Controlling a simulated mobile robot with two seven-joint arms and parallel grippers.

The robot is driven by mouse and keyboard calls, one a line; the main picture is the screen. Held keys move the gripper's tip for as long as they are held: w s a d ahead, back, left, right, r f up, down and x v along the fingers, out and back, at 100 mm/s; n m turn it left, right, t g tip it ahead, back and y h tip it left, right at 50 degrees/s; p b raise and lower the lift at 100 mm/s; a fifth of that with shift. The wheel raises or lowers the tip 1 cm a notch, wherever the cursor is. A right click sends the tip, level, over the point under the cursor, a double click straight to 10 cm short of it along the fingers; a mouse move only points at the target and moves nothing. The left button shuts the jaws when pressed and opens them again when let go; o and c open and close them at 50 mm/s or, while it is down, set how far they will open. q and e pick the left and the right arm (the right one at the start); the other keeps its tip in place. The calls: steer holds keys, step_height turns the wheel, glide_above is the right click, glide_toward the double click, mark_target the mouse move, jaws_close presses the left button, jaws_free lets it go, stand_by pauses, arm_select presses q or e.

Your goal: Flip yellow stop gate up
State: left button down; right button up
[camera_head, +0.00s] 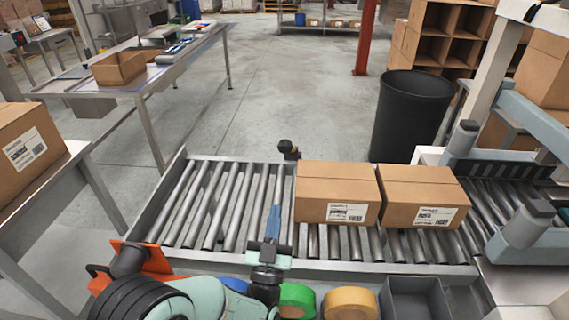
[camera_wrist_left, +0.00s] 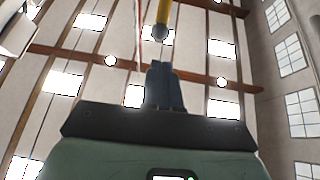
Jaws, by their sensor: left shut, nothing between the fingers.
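My left gripper (camera_head: 275,210) reaches over the roller conveyor (camera_head: 205,210), left of the two cartons, fingers pointing away from me. Its two blue-grey fingers also show in the left wrist view (camera_wrist_left: 160,66); they are shut together and empty. A yellow bar with a dark grey end (camera_wrist_left: 163,14) shows just beyond the fingertips in the wrist view. It looks like the stop gate; I cannot tell whether the fingers touch it. In the head view no yellow gate is clearly visible. A black knob (camera_head: 288,150) sits on the far rail. My right gripper is not in view.
Two labelled cartons, one nearer (camera_head: 336,192) and one further right (camera_head: 420,197), sit on the rollers. Green tape (camera_head: 297,300), yellow tape (camera_head: 350,303) and a grey bin (camera_head: 415,298) line the near side. A black barrel (camera_head: 410,115) stands behind. The left rollers are clear.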

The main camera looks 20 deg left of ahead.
mark_target(290, 149)
arm_select(q)
steer(key=x, duration=1.2)
steer(key=shift+w+r, duration=0.2)
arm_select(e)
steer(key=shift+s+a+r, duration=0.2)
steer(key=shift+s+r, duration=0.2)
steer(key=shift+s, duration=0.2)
arm_select(q)
steer(key=shift+p, duration=0.3)
